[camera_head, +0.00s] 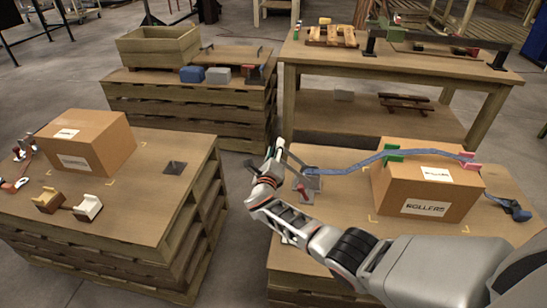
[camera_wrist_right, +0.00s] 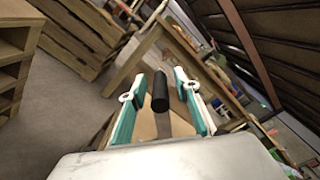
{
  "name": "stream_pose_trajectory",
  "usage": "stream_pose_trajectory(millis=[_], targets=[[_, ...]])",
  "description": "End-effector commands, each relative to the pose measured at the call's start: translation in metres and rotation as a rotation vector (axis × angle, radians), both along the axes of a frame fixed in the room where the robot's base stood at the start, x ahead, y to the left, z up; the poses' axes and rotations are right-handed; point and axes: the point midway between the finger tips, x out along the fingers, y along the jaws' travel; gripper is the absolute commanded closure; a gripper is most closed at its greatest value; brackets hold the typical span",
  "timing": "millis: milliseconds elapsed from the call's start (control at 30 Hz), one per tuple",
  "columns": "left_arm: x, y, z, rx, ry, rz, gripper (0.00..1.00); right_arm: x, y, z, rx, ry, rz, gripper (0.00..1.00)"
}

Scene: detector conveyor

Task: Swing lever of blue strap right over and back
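The blue strap (camera_head: 345,164) runs over a cardboard box marked ROLLERS (camera_head: 430,192) on the right pallet, across a green and a pink corner piece. At its left end is a metal ratchet (camera_head: 312,184) with a lever (camera_head: 296,160) that stands up tilted to the left. My right gripper (camera_head: 275,160) is at the lever's upper end. In the right wrist view the fingers (camera_wrist_right: 158,88) are open, with a black handle (camera_wrist_right: 160,92) between them and gaps on both sides. Part of the ratchet is hidden by my arm. My left gripper is out of view.
Behind stand a pallet stack with a wooden crate (camera_head: 158,46) and a workbench (camera_head: 440,65). A gap of floor separates the two front pallets.

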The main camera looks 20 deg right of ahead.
Motion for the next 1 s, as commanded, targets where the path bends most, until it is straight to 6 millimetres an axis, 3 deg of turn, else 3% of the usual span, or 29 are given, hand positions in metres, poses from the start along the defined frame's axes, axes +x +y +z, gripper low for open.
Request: stream_pose_trajectory(millis=[267, 700, 1000], targets=[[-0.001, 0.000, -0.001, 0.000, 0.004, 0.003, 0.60, -0.022, 0.012, -0.002, 0.002, 0.000, 0.000, 0.68], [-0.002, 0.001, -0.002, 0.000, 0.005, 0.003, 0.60, -0.083, 0.051, -0.002, 0.004, 0.003, 0.001, 0.68], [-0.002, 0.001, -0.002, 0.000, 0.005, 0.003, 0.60, -0.101, 0.062, -0.001, 0.001, 0.002, 0.000, 0.68]])
